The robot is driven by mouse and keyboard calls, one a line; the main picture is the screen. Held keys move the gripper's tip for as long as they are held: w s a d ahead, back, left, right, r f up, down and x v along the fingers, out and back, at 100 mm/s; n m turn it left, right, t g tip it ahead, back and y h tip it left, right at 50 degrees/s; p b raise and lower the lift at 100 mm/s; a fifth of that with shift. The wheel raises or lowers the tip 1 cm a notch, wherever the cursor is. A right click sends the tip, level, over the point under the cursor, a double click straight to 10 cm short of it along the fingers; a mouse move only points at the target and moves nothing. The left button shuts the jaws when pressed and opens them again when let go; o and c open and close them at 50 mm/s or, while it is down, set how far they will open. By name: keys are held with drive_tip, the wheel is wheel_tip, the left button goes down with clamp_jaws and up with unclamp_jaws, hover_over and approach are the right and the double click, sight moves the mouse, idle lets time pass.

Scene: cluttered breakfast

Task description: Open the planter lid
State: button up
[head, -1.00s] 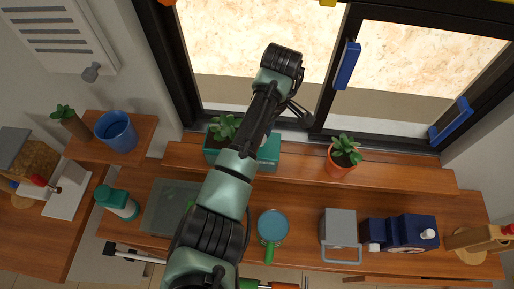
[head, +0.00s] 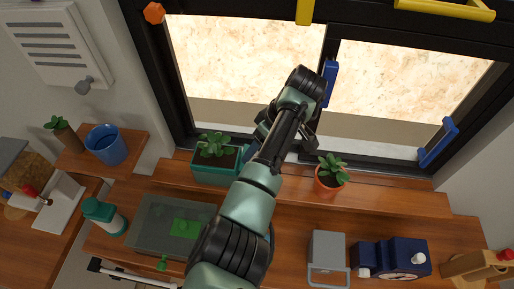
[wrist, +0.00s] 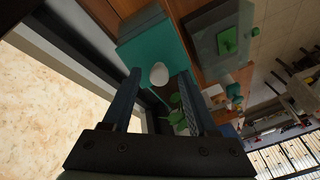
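The teal planter (head: 213,176) stands on the left of the sill shelf, with leafy plants and dark soil showing in its left part. The arm hides its right end in the head view. In the wrist view a flat teal panel (wrist: 142,52), probably the planter's lid, lies beyond my fingers. A white rounded knob (wrist: 159,75) shows at its edge, with green leaves (wrist: 177,101) beside it. My gripper (wrist: 160,75) is open, its two fingers apart on either side of the knob in the picture. I cannot tell any contact, and nothing is visibly held.
A potted plant (head: 330,175) stands on the shelf to the right. A grey see-through box (head: 155,222) with a green patch and a teal-capped bottle (head: 103,216) are below left. The window with a blue handle (head: 329,82) is behind.

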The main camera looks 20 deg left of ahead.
drive_tip(key=shift+w+d+r, duration=0.1)
drive_tip(key=shift+d+r, duration=0.05)
drive_tip(key=shift+d, duration=0.05)
drive_tip(key=p+v, duration=0.5)
drive_tip(key=v, duration=0.6)
drive_tip(key=shift+r, duration=0.4)
drive_tip(key=shift+a, duration=0.1)
